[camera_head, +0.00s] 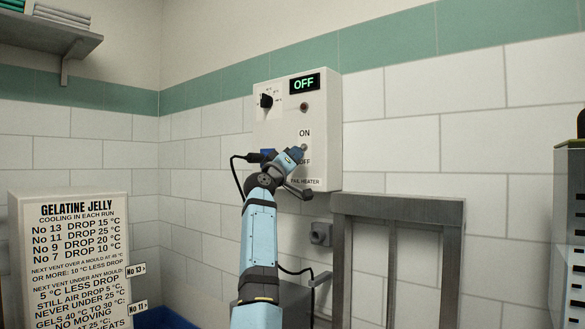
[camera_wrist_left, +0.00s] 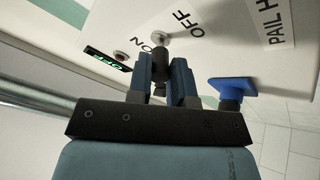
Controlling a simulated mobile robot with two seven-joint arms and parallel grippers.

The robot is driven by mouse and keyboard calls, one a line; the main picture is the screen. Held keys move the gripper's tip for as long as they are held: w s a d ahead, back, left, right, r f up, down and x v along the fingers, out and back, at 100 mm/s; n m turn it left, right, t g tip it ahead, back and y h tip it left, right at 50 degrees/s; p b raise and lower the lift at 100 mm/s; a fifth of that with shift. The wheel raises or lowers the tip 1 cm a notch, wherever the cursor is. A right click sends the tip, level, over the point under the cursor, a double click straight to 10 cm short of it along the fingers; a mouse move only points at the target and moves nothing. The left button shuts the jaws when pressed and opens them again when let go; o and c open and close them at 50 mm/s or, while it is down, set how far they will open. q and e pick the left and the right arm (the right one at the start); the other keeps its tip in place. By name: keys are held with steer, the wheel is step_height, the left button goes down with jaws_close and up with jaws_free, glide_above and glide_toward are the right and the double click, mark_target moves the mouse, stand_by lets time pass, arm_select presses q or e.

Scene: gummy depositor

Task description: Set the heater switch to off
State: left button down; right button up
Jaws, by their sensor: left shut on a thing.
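The heater control box (camera_head: 325,130) is white and hangs on the tiled wall, with ON above and OFF below on its front. Its display (camera_head: 304,84) reads OFF in green and also shows in the left wrist view (camera_wrist_left: 107,59). The heater switch (camera_wrist_left: 160,40) has a round metal base between the ON and OFF labels and a dark lever. My left gripper (camera_head: 298,152) reaches up to the box front. In the left wrist view its fingers (camera_wrist_left: 160,72) are shut on the lever. The fingers partly hide the lever, so its tilt is unclear. My right gripper is out of view.
A black knob (camera_head: 266,100) and a small round lamp (camera_head: 304,107) sit higher on the box. A blue piece (camera_wrist_left: 232,86) sticks out near the gripper. A metal frame (camera_head: 398,206) stands lower right; a gelatine sign (camera_head: 70,240) stands left.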

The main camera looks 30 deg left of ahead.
arm_select(q)
steer(key=shift+f, duration=0.1)
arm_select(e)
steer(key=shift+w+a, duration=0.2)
arm_select(q)
steer(key=c, duration=1)
jaws_free()
steer(key=shift+c, duration=0.2)
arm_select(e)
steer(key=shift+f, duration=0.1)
arm_select(q)
steer(key=b+v, duration=0.2)
steer(key=v, duration=1.1)
steer(key=shift+s+f, duration=0.2)
steer(key=shift+f, duration=0.2)
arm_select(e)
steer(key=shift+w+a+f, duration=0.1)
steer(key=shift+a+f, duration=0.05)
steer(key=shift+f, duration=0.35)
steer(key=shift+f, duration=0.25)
